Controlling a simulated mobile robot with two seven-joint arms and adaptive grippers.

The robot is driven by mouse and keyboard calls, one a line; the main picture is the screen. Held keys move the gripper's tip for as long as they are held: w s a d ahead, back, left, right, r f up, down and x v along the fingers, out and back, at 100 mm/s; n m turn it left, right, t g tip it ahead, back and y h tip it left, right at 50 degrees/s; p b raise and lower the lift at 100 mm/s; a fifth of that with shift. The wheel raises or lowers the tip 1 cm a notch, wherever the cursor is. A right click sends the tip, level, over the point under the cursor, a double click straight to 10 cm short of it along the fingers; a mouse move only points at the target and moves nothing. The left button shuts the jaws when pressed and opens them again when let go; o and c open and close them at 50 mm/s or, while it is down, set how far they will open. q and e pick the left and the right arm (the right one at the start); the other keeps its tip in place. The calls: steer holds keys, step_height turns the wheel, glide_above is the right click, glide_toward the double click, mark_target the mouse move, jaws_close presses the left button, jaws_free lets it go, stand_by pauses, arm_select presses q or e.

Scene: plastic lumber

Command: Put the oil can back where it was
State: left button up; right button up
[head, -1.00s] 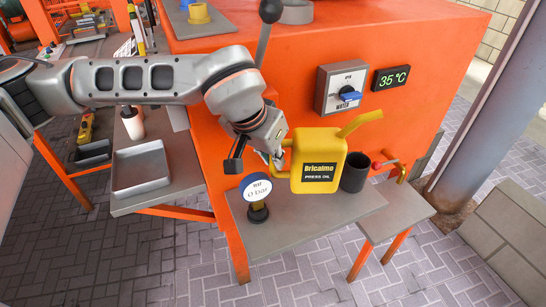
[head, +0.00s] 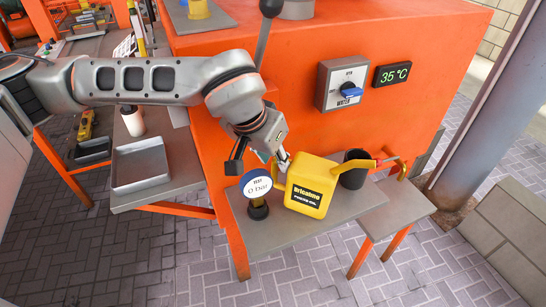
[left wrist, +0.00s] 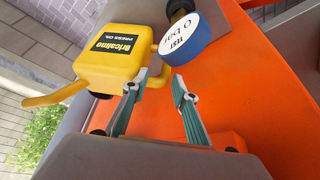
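The yellow oil can (head: 311,188), labelled Bricalmo Press Oil, is over the grey shelf (head: 270,235) on the orange machine. It is tilted, with its spout pointing right toward the dark cup (head: 354,170). I cannot tell how fully its base rests on the shelf. My left gripper (head: 281,163) is at the can's handle side, to its left. In the left wrist view, the gripper's fingers (left wrist: 160,88) are spread apart. The can (left wrist: 113,58) is beyond the left finger, and part of its handle reaches into the gap. My right gripper is out of view.
A round gauge (head: 257,187) reading 0 bar stands left of the can, close to my gripper; it also shows in the left wrist view (left wrist: 180,40). A red-handled tap (head: 390,162) is right of the cup. The shelf's front is clear.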

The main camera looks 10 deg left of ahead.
arm_select(q)
steer(key=shift+r, duration=0.1)
steer(key=p+v, duration=0.1)
steer(key=v, duration=1.2)
steer(key=shift+p, duration=0.4)
steer(key=shift+w+d, duration=0.1)
steer(key=shift+d, duration=0.05)
